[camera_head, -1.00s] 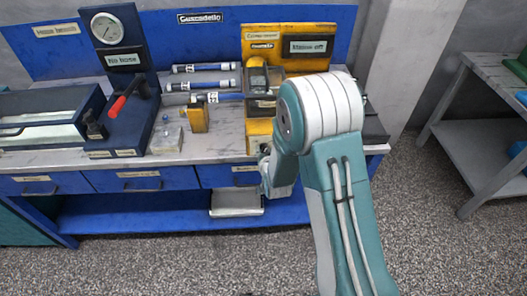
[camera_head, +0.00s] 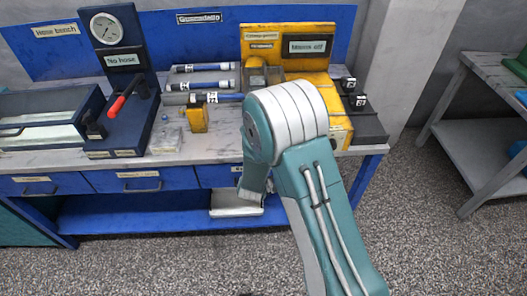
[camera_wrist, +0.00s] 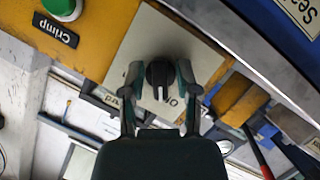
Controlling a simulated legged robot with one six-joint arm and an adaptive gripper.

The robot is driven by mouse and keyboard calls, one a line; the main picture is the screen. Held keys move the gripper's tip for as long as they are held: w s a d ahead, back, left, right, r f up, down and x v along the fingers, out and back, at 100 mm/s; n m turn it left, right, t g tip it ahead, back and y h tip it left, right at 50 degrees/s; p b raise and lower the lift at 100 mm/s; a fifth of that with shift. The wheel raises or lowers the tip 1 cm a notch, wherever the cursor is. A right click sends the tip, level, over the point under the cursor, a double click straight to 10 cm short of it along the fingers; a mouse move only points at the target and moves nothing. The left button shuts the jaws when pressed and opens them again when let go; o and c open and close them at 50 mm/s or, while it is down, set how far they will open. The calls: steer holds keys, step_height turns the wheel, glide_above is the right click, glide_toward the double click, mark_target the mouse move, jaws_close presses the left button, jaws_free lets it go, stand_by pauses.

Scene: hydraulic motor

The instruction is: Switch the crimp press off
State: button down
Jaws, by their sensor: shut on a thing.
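The yellow crimp press (camera_head: 288,33) stands at the back of the bench, and its dark display (camera_head: 308,46) appears to read "Mains off". In the wrist view, a black rotary knob (camera_wrist: 159,76) with a white line sits on a pale plate (camera_wrist: 150,35) on the press's yellow front. My gripper (camera_wrist: 159,82) has one finger on each side of the knob and is shut on it. A green button (camera_wrist: 63,6) and a "Crimp" label (camera_wrist: 55,31) are up left of the knob. In the head view my arm hides the knob and my gripper.
Blue-ended hoses (camera_head: 204,84) and a yellow block (camera_head: 197,117) lie left of the press. A hose bench with a gauge (camera_head: 106,28) and red lever (camera_head: 122,98) stands further left. Black blocks (camera_head: 359,103) sit right of the press. The floor in front is clear.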

steer(key=shift+a+r+n+h, duration=0.15)
steer(key=shift+n+h, duration=0.25)
steer(key=shift+n, duration=0.4)
steer(key=shift+t, duration=0.3)
steer(key=c, duration=0.7)
jaws_free()
steer(key=shift+o, duration=0.2)
steer(key=shift+a, duration=0.15)
steer(key=v, duration=1.1)
steer(key=shift+s+a, duration=0.3)
steer(key=shift+s, duration=0.1)
